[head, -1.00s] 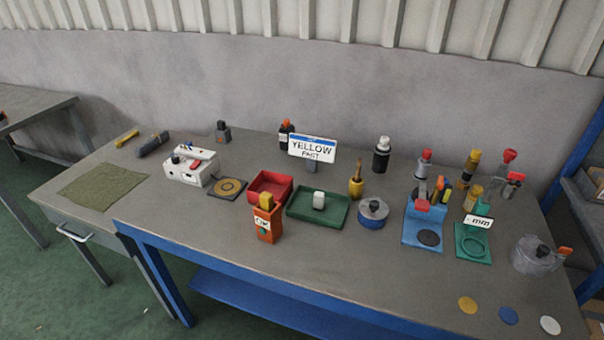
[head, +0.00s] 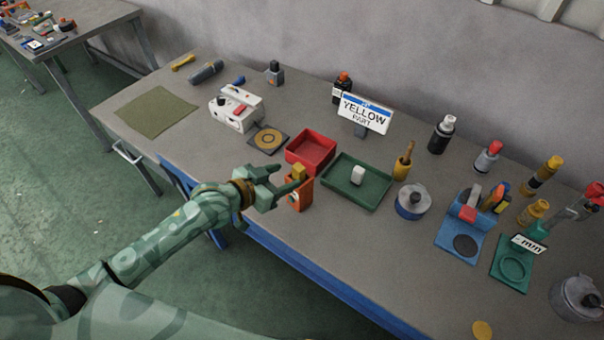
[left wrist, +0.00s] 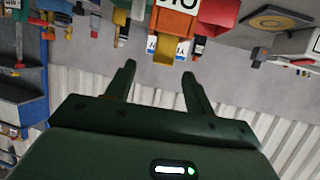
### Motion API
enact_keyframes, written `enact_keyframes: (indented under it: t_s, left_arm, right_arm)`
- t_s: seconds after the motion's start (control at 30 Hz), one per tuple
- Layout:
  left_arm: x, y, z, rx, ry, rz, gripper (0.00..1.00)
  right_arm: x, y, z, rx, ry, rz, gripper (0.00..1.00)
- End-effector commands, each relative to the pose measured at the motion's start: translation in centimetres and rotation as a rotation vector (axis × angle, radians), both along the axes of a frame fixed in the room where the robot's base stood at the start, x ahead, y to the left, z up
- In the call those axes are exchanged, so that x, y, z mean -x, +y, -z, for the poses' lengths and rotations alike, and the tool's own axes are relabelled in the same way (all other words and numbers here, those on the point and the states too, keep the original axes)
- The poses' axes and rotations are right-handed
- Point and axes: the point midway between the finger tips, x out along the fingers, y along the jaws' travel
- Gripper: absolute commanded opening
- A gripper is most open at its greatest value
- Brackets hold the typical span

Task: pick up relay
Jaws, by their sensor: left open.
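An orange block with a yellow top (head: 293,196) and a white label stands upright on the bench, before the red tray; it best fits the relay, though no readable name confirms this. It shows in the left wrist view (left wrist: 174,24), ahead of the fingertips, with the view upside down. My left gripper (head: 288,178) is open, its fingers close to the block and partly in front of it; contact cannot be told. The fingers also show in the left wrist view (left wrist: 158,70), with nothing between them. My right gripper is not in view.
A yellow-part sign (head: 365,112) stands behind. A white device (head: 237,108) is to the left. Several tools and bottles crowd the right.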

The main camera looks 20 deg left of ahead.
Motion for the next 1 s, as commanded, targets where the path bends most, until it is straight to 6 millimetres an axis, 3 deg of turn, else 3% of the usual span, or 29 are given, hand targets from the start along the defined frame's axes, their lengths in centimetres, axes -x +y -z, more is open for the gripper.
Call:
enact_keyframes:
  t_s: [0.1, 0.33, 0.6, 0.87, 1.0]
  left_arm:
    - [-1.8, -1.0, 1.0, 0.000, 0.000, -0.001, 0.54]
    - [-3.5, -1.9, 1.6, 0.000, -0.001, -0.001, 0.54]
    - [-6.9, -3.4, 3.1, -0.002, -0.001, 0.000, 0.54]
    - [-7.1, -3.6, 3.2, -0.002, 0.000, 0.000, 0.54]
    - [-7.1, -3.6, 3.2, -0.002, 0.000, 0.000, 0.17]
  right_arm:
    - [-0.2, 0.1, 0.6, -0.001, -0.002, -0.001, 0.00]
    - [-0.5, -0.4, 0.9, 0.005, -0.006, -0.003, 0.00]
    - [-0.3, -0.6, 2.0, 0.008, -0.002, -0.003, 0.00]
    - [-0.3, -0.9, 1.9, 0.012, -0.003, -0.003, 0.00]
    - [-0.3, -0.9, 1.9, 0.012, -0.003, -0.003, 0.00]
